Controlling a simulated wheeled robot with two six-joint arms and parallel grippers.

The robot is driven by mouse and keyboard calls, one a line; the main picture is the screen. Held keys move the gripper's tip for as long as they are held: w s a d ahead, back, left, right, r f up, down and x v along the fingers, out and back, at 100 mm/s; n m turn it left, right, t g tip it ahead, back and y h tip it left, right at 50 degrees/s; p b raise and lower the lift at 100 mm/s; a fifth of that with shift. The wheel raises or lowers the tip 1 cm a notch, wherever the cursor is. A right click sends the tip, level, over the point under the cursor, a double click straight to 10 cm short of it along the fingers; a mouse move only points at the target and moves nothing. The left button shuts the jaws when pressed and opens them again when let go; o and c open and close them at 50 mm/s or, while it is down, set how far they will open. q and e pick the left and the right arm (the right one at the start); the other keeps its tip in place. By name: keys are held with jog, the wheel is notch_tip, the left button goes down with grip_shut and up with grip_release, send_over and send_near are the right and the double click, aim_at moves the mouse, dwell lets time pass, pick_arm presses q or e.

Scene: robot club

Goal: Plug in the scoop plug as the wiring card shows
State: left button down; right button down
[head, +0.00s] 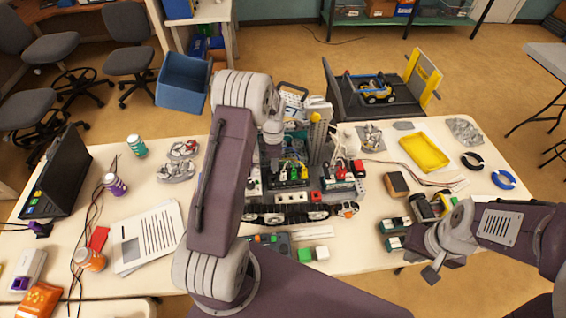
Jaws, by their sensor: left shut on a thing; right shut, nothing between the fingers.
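My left gripper (274,140) hangs at the far side of the robot build, its fingers small and partly hidden by my own arm. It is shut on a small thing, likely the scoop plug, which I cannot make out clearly. Just below it is the robot build (290,183), with a dark board and yellow, green and red connectors. The sockets are too small to tell apart. Printed white sheets (148,237) lie at the left; I cannot tell whether the wiring card is among them. My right gripper (432,274) is shut and empty above the table's right front.
A black track (290,213) lies in front of the build. A yellow tray (424,152), blue tape (503,179) and green-topped modules (393,226) are at the right. A black case (55,170), cans and cables crowd the left. Bare tabletop shows near the right front.

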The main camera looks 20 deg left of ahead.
pick_arm(q)
jog(key=shift+w+a+f+n, duration=0.1)
jog(key=shift+a+f+n, duration=0.15)
jog(key=shift+f, duration=0.25)
jog(key=shift+a+f+n, duration=0.15)
jog(key=shift+a+f, duration=0.1)
jog(key=shift+f, duration=0.2)
jog(key=shift+f, duration=0.1)
notch_tip(320, 180, down, 4)
jog(key=b, duration=0.3)
jog(key=shift+f+b, duration=0.1)
jog(key=shift+b, duration=0.2)
jog(key=shift+f+b, duration=0.4)
jog(key=shift+f, duration=0.65)
dwell(1.5)
